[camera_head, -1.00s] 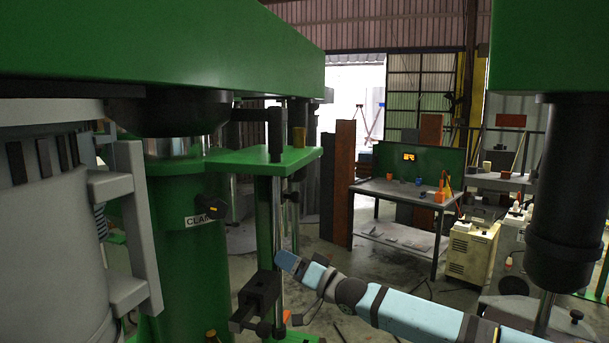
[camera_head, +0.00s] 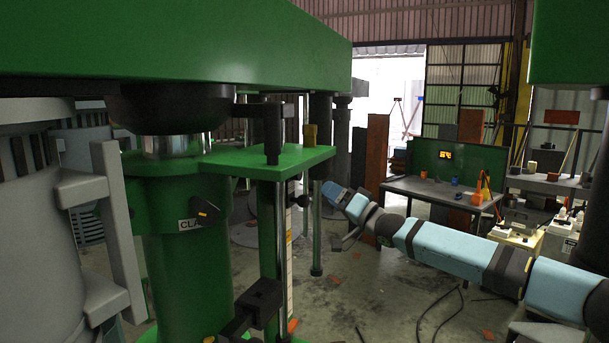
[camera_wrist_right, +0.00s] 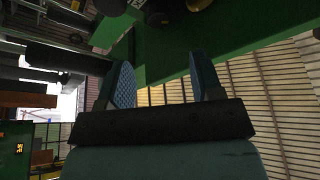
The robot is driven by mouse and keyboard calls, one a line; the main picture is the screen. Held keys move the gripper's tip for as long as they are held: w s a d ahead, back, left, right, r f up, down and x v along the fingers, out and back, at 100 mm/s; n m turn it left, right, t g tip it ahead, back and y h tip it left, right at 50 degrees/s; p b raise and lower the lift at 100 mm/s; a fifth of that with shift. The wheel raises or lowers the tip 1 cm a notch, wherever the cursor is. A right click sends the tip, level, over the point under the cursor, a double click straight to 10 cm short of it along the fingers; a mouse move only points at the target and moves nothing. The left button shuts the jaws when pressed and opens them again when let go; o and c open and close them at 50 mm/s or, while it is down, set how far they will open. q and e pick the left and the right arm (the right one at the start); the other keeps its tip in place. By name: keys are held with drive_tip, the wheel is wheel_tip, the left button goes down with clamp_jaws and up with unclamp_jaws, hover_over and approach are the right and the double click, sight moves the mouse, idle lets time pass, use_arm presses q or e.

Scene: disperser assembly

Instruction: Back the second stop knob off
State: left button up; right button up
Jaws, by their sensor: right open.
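A small black knob (camera_head: 303,200) shows beside the vertical rods under the green shelf plate (camera_head: 270,160); I take it for a stop knob, but cannot tell if it is the second one. My right gripper (camera_head: 331,194) is just right of it, below the plate's right end, and apart from it as far as I can see. In the right wrist view its two blue fingers (camera_wrist_right: 163,78) are spread with nothing between them. Dark round parts (camera_wrist_right: 157,14) show beyond the fingers at the top; I cannot tell which they are. My left gripper is out of view.
The green column (camera_head: 185,270) carries a black clamp lever (camera_head: 207,212). A black block (camera_head: 262,298) stands low by the rod. A green beam (camera_head: 180,45) spans above. A workbench (camera_head: 440,192) stands behind, with open floor before it.

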sight(300, 175)
drive_tip(key=p+x, duration=0.2)
drive_tip(key=x, duration=0.8)
drive_tip(key=shift+w, duration=0.15)
